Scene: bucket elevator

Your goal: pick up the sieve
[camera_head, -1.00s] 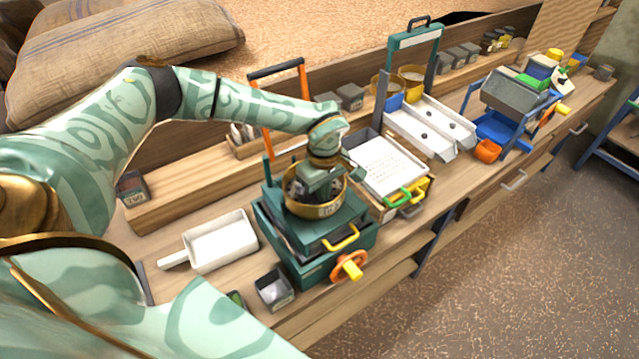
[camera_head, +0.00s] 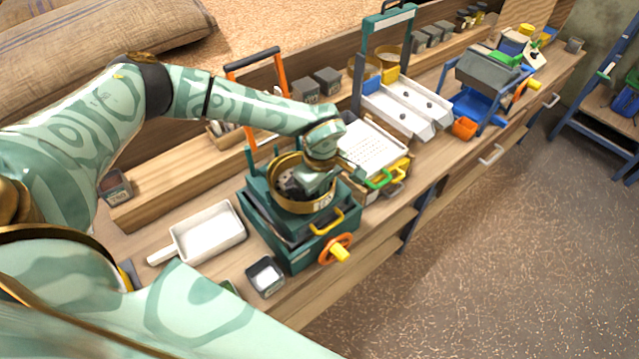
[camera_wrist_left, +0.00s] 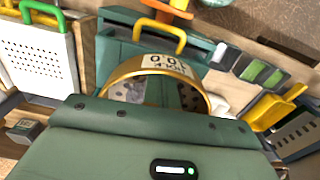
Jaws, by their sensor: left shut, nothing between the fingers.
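The sieve (camera_head: 304,206) is a round brass ring with a white label on its front. It sits on top of the green box-shaped machine (camera_head: 283,222). My left gripper (camera_head: 308,186) is over the sieve's open top, at its right part, and is shut and empty. Its fingertips are hard to make out. In the left wrist view the sieve's brass rim (camera_wrist_left: 125,68) and label show just beyond the gripper body, which hides the near part of the ring. My right gripper is not in view.
A white scoop (camera_head: 208,236) and a small grey box (camera_head: 265,277) lie left and in front of the machine. A perforated white tray (camera_head: 372,149) stands close on its right. Sacks lie at the back left.

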